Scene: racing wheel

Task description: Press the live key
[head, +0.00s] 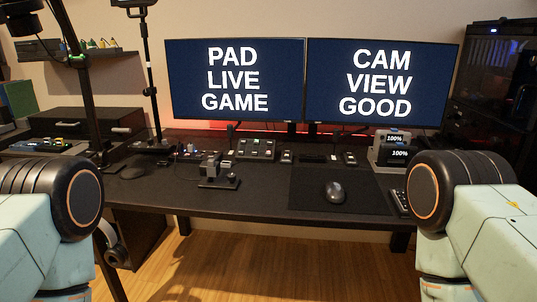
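A small dark key pad (257,149) with several keys, some lit green and white, sits at the back of the black desk (260,200), below the left monitor. Its key labels are too small to read, so I cannot tell which key is the live one. The left monitor (234,78) reads "PAD LIVE GAME". Only the upper parts of my two arms show, at the lower left and lower right. Neither gripper is in view.
The right monitor (382,82) reads "CAM VIEW GOOD". A small device on a stand (218,170) is in front of the pad. Headphones (115,246) hang at the desk's left front.

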